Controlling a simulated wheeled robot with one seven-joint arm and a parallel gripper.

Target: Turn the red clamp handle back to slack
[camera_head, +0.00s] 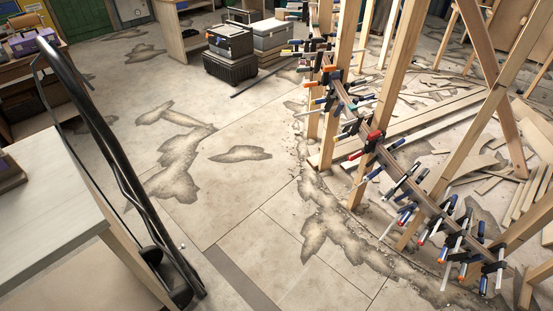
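A curved wooden stringer (391,164) runs along a row of upright posts on the right side of the head view, with many clamps along it. A clamp with a red body (375,136) sits near the middle of the row, at a post. A smaller red end (355,155) shows just left of and below it. Other clamps are mostly blue and black, some with orange or red tips. At this size I cannot tell which red part is the handle, or how far it is turned. My gripper is not in view.
A pale bench (45,215) stands at the left, with black curved tubing (120,175) beside it. Toolboxes (231,55) stand at the back. Open, stained concrete floor (250,190) lies between bench and stringer. Timber offcuts (480,165) lie behind the stringer.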

